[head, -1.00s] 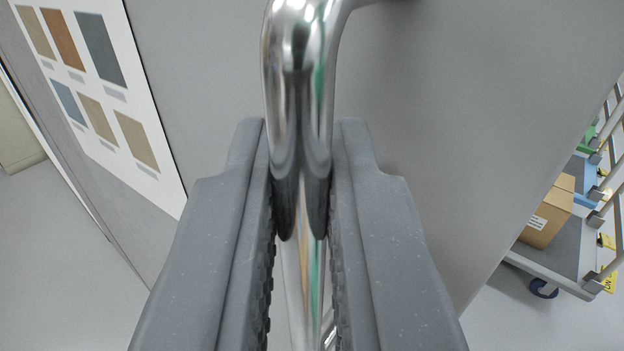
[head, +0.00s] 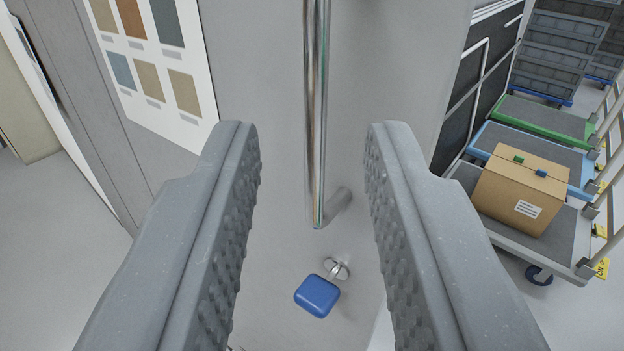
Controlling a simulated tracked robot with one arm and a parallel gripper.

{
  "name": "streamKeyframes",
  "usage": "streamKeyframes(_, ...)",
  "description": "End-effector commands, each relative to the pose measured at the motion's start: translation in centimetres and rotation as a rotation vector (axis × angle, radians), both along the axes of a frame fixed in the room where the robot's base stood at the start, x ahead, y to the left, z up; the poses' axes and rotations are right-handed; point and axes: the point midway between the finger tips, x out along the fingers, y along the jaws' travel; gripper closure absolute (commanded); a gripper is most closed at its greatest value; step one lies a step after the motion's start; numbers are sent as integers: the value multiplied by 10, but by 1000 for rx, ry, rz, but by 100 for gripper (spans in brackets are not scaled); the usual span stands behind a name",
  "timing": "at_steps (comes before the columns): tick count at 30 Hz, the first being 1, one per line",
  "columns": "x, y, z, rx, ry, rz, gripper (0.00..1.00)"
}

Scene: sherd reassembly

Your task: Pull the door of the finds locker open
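The locker door (head: 260,90) is a plain grey panel that fills the middle of the head view. Its handle (head: 315,110) is an upright chrome bar whose lower end bends back to the panel. Below the handle, a blue square tag or key head (head: 317,297) sticks out from a small round metal fitting (head: 337,268). My gripper (head: 312,135) is open and empty. Its two ridged grey fingers stand wide apart, one each side of the handle in the picture, touching neither it nor the tag. I cannot tell how far the door stands open.
A white board with colour samples (head: 150,60) is on the left, beside a grey upright strip (head: 100,150). On the right, past the panel's edge, stand platform carts (head: 545,120), one bearing a cardboard box (head: 522,185). Bare floor (head: 60,260) shows at lower left.

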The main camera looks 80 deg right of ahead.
Motion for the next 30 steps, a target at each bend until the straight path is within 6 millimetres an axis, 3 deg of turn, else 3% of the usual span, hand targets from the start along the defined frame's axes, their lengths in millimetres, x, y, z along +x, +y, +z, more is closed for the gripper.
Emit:
streamKeyframes(3,-2,23,-1,0,-3,3,73)
streamKeyframes(10,-6,47,0,-2,-2,-1,73)
streamKeyframes(26,-6,52,0,-1,-1,0,73)
streamKeyframes(30,5,51,6,27,-36,37,73)
